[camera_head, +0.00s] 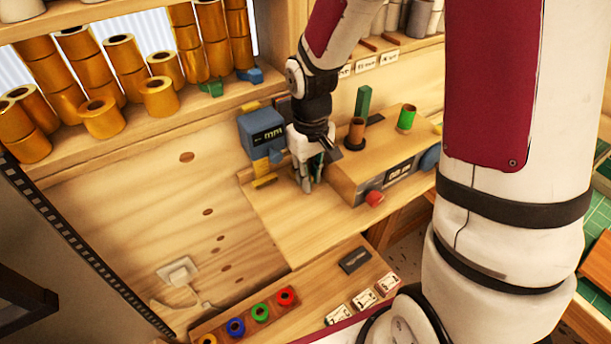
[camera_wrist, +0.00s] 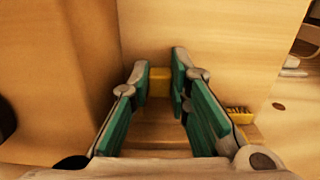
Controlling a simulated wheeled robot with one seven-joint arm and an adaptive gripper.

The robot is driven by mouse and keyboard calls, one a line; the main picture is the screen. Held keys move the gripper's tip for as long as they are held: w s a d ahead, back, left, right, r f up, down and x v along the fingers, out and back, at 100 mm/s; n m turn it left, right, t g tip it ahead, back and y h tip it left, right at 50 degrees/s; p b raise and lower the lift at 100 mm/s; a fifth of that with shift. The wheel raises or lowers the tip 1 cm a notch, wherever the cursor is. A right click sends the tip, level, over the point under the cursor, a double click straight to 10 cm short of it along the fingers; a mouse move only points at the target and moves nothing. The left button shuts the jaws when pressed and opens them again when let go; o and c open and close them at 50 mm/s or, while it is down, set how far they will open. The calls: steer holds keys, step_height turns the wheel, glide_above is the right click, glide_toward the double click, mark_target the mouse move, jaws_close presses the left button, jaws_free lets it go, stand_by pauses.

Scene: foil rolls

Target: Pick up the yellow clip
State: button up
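A small yellow block, which looks like the yellow clip (camera_wrist: 159,83), shows in the wrist view between the far ends of my gripper's fingers. My gripper (camera_wrist: 161,72) has its green-padded fingers apart, one on each side of it. I cannot tell whether the pads touch it. In the head view my gripper (camera_head: 309,184) points down at the wooden workbench (camera_head: 300,225), beside the blue measuring device. The clip cannot be made out there; the fingers seem to hide it.
The blue measuring device (camera_head: 262,138) with yellow parts stands close left of my gripper. A wooden box (camera_head: 372,158) with a red button (camera_head: 374,198) is close on the right. Gold foil rolls (camera_head: 103,117) fill the shelf behind. A green clip (camera_head: 212,87) and a blue clip (camera_head: 250,75) lie there.

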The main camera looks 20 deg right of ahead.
stand_by(0.3)
step_height(320, 180, up, 28)
steer(key=b, duration=0.1)
stand_by(0.7)
stand_by(0.7)
